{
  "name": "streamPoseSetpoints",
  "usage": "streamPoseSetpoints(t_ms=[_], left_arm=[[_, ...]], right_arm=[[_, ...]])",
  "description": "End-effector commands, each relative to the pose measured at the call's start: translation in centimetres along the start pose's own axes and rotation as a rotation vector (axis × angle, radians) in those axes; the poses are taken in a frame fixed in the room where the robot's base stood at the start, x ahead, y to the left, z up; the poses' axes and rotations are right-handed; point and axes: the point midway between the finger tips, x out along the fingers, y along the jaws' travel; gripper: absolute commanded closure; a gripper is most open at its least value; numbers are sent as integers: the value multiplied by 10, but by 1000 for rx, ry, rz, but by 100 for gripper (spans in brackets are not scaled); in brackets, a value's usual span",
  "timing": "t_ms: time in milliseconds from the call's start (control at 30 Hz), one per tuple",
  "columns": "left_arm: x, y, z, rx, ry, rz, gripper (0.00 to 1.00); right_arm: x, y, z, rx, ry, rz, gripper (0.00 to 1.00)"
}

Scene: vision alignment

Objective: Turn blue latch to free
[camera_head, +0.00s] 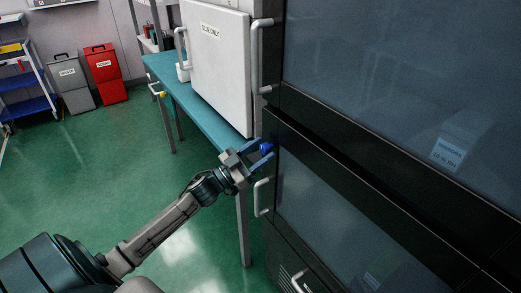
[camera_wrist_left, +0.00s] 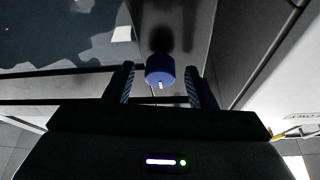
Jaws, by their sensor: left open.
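The blue latch (camera_head: 266,148) is a small round blue knob on the black frame of the cabinet at the right. In the left wrist view the latch (camera_wrist_left: 160,71) has a short white mark on its face, pointing down in the picture. My left gripper (camera_head: 262,155) is open at the latch. In the wrist view its two fingers (camera_wrist_left: 160,86) stand one on each side of the latch, with a visible gap on both sides. My right gripper is in neither view.
The black cabinet (camera_head: 350,170) has large glass panels and white handles (camera_head: 262,197). A teal table (camera_head: 205,112) carries a white box (camera_head: 217,65) close to my left arm. A grey bin (camera_head: 72,82) and a red bin (camera_head: 104,70) stand far left.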

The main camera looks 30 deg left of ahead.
Motion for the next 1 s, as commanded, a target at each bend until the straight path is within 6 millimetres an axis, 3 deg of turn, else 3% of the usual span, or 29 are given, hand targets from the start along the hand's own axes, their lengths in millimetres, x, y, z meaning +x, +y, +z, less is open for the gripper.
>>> streamPoseSetpoints(t_ms=[367, 600, 1000], left_arm=[[4, 0, 0, -1, 0, 0, 50], [4, 0, 0, 0, 0, 0, 94], [4, 0, 0, 64, 0, 27, 94]], right_arm=[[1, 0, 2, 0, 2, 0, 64], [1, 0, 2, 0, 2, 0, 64], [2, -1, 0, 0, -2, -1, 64]])
